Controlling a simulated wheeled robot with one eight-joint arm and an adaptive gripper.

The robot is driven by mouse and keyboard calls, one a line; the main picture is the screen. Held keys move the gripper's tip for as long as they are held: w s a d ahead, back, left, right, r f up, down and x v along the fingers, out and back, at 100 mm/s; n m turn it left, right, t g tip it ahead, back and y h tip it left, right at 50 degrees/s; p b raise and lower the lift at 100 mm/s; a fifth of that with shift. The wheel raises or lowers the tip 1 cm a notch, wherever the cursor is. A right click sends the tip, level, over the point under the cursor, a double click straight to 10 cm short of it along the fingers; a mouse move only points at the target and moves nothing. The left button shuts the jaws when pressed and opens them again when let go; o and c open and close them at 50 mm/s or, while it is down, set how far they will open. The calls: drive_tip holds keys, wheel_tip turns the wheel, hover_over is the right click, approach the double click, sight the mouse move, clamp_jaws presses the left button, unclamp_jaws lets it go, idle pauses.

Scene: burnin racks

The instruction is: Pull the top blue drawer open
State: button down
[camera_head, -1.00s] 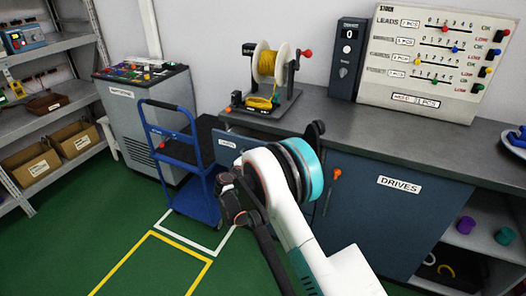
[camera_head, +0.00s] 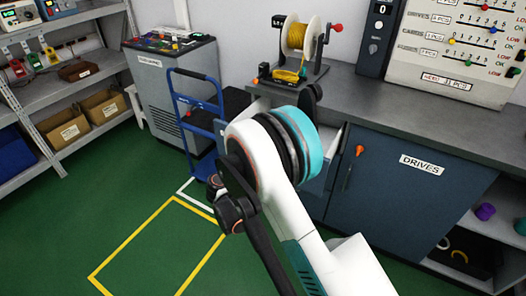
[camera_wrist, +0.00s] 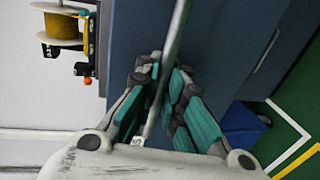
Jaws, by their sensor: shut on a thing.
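The top blue drawer (camera_head: 334,158) is under the grey worktop, left of the cabinet door marked DRIVES. It stands partly pulled out, with pale sides showing beside my arm. My arm hides most of its front in the head view. In the wrist view the blue front (camera_wrist: 222,55) fills the middle, with a long metal bar handle (camera_wrist: 177,35) across it. My gripper (camera_wrist: 162,78) has its teal-padded fingers on both sides of this handle and is shut on it. The gripper itself is hidden behind my arm in the head view.
A blue trolley (camera_head: 196,110) stands close left of the drawer. A cable spool on a stand (camera_head: 300,45) sits on the worktop above. The DRIVES door (camera_head: 400,195) with an orange knob is to the right. Green floor with a yellow outline (camera_head: 150,285) is open at front left.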

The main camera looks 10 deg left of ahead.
drive_tip(key=shift+a, duration=0.1)
drive_tip(key=c, duration=2)
unclamp_jaws()
drive_tip(key=shift+s, duration=0.1)
drive_tip(key=v, duration=1.2)
